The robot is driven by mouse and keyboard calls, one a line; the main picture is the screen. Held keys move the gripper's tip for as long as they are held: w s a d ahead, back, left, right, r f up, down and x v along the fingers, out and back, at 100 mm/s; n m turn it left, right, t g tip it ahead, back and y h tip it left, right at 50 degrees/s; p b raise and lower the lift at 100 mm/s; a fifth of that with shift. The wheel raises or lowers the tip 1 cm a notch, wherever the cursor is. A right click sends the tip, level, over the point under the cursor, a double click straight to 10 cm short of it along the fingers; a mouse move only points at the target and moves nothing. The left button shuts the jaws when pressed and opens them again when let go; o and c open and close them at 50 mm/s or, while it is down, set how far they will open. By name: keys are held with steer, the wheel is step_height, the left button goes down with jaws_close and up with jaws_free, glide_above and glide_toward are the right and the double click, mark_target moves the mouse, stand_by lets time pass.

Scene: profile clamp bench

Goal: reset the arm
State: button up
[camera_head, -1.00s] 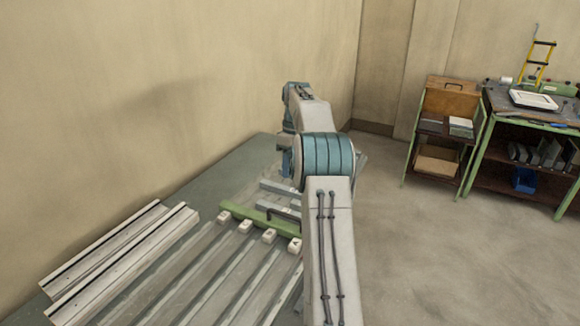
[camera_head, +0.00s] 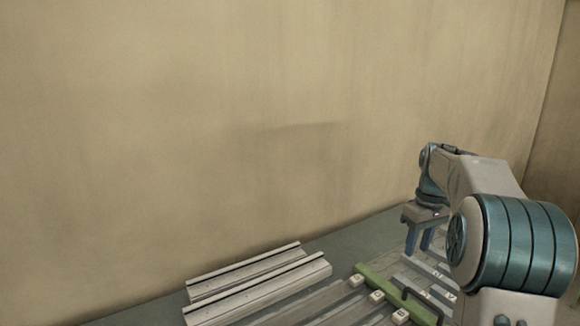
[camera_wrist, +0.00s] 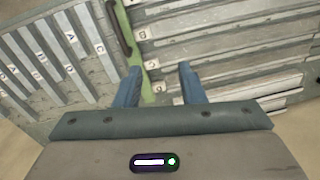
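My gripper (camera_head: 420,238) hangs at the end of my bent arm, above the bench at the right in the head view. Its two blue fingers point down and stand apart. In the wrist view my gripper (camera_wrist: 158,82) shows the same open fingers with nothing between them. Below the fingers lies the bench, with a green bar (camera_wrist: 133,48) crossing it.
Two pale profiles (camera_head: 262,288) lie at the left part of the grey bench (camera_head: 365,237). Several lettered blocks (camera_head: 377,297) stand along the green bar, beside slotted rows. A bare wall (camera_head: 250,120) rises behind the bench.

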steer(key=s+a+r+m+t, duration=0.2)
steer(key=s+a, duration=0.9)
steer(key=s, duration=0.2)
steer(key=s+a+f+m, duration=0.1)
steer(key=s+a+f, duration=0.1)
steer(key=s, duration=0.5)
steer(key=s+a+f+m+t, duration=0.1)
steer(key=s+a+f, duration=0.1)
steer(key=s+f, duration=0.3)
steer(key=s, duration=0.2)
steer(key=shift+s+a+m+h, duration=0.3)
steer(key=shift+a+h, duration=0.1)
steer(key=shift+f, duration=0.1)
